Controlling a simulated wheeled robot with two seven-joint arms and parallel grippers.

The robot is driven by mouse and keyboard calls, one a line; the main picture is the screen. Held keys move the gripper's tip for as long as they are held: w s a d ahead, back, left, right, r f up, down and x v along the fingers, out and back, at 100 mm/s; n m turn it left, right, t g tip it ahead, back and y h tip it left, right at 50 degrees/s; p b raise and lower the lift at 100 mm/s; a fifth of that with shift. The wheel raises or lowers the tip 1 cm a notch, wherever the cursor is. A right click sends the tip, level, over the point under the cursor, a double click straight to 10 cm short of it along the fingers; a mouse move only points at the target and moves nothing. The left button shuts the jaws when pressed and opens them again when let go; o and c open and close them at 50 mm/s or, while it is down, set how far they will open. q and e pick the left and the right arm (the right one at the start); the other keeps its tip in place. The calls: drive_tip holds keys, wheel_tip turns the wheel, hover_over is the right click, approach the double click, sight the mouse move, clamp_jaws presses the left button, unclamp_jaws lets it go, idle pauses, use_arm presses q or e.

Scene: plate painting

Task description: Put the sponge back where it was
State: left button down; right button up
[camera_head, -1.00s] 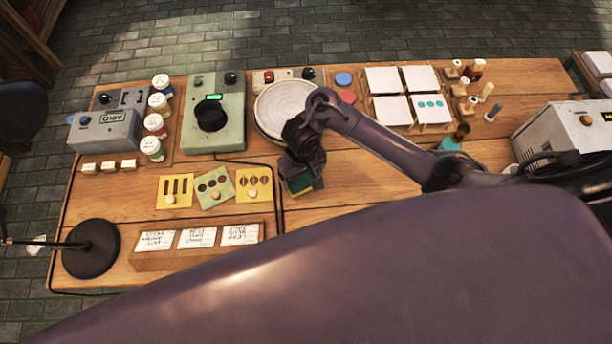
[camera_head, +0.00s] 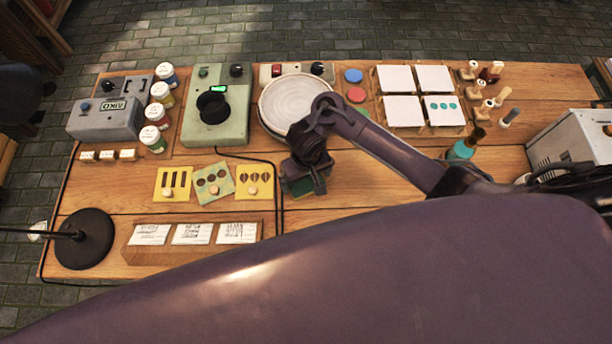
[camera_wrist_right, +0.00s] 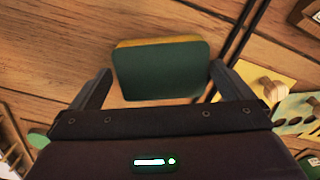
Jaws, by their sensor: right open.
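The sponge (camera_wrist_right: 160,72) has a dark green face and a yellow edge. In the wrist view it lies between the two spread fingers of my right gripper (camera_wrist_right: 160,84), close to both fingertips. In the head view my right gripper (camera_head: 305,180) points down over the table just below the round white plate (camera_head: 295,103), and a green part of the sponge (camera_head: 294,187) shows beside its fingers. My right gripper is open. Whether the sponge rests fully on the wood is hard to tell. My left gripper is not in view.
Yellow and green stencils (camera_head: 213,184) lie left of the gripper, with a black cable (camera_head: 281,195) between. A wooden card holder (camera_head: 190,255) stands at the lower left. White tiles (camera_head: 403,110) and a teal bottle (camera_head: 462,149) are to the right. Bare wood surrounds the sponge.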

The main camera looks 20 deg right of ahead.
sight(306, 181)
wheel_tip(306, 181, up, 12)
drive_tip(key=p, duration=1.1)
drive_tip(key=shift+r, duration=0.15)
